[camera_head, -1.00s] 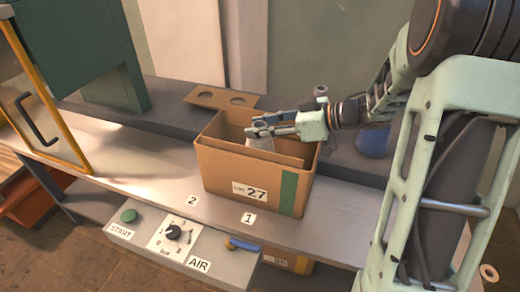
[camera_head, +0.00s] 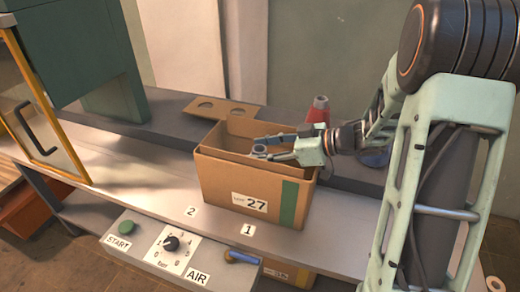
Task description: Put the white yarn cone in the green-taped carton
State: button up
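The green-taped carton (camera_head: 222,176) stands open on the bench, with a green strip on its front right and a label reading 27. My gripper (camera_head: 259,148) reaches in from the right, with its fingers low at the carton's opening. A small pale ring-shaped piece shows between the fingertips; it may be the top of the white yarn cone. The rest of that cone is hidden by the front wall and the fingers. I cannot tell whether the fingers still grip it.
A red cone (camera_head: 318,110) stands behind my gripper. A blue object (camera_head: 375,157) is partly hidden by my arm. A control panel (camera_head: 172,246) is in front. The bench left of the carton is clear.

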jog(key=shift+r, duration=0.1)
jog(key=shift+d+r, duration=0.15)
jog(key=shift+r, duration=0.05)
jog(key=p+v, duration=0.2)
jog(key=v, duration=0.9)
jog(key=shift+s+d, duration=0.2)
jog(key=shift+d, duration=0.05)
